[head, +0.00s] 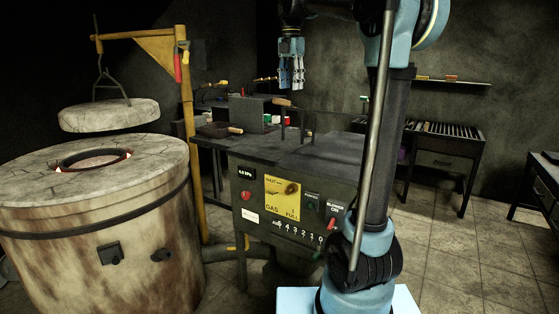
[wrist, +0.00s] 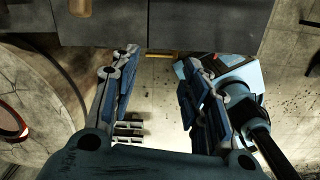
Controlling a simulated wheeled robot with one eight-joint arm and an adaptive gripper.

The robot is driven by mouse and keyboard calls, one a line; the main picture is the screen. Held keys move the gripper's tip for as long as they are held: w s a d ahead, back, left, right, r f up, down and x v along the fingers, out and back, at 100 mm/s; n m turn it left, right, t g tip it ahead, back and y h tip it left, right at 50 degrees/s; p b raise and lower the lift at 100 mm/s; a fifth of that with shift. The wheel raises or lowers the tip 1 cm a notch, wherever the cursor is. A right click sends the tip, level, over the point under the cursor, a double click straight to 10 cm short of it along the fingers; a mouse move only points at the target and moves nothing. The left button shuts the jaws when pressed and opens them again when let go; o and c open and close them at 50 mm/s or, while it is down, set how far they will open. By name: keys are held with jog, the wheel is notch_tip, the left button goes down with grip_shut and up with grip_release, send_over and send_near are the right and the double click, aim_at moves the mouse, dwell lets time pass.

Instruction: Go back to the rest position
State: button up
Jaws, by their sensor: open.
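My gripper (head: 291,66) hangs pointing down in the upper middle of the head view, above the dark workbench. In the wrist view my gripper (wrist: 152,92) shows its two blue and grey fingers apart, with nothing between them but the floor and the bench edge beyond. My arm rises on the right of the head view and bends over at the top.
A round furnace (head: 95,220) with a glowing opening stands at left, its lid (head: 108,115) hanging from a yellow hoist (head: 187,130). The workbench (head: 265,148) carries tools and has a control panel (head: 283,200). Another table (head: 445,160) stands behind at right. Tiled floor is open at right.

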jog(key=s+d+f+m, duration=0.4)
jog(key=s+f+m, duration=0.5)
jog(key=s+f, duration=0.2)
jog(key=s+d+f+m+t, duration=0.1)
jog(key=s+d+f+m, duration=0.4)
jog(key=s+f+m, duration=0.4)
jog(key=s+d+f+m, duration=0.5)
jog(key=s+f+m, duration=0.4)
jog(key=f, duration=1.1)
jog(key=s, duration=0.4)
jog(key=shift+d+f+t, duration=0.2)
jog(key=shift+d+t, duration=0.05)
jog(key=shift+t, duration=0.15)
jog(key=shift+w, duration=0.15)
jog(key=shift+w+f, duration=0.2)
jog(key=shift+w, duration=0.1)
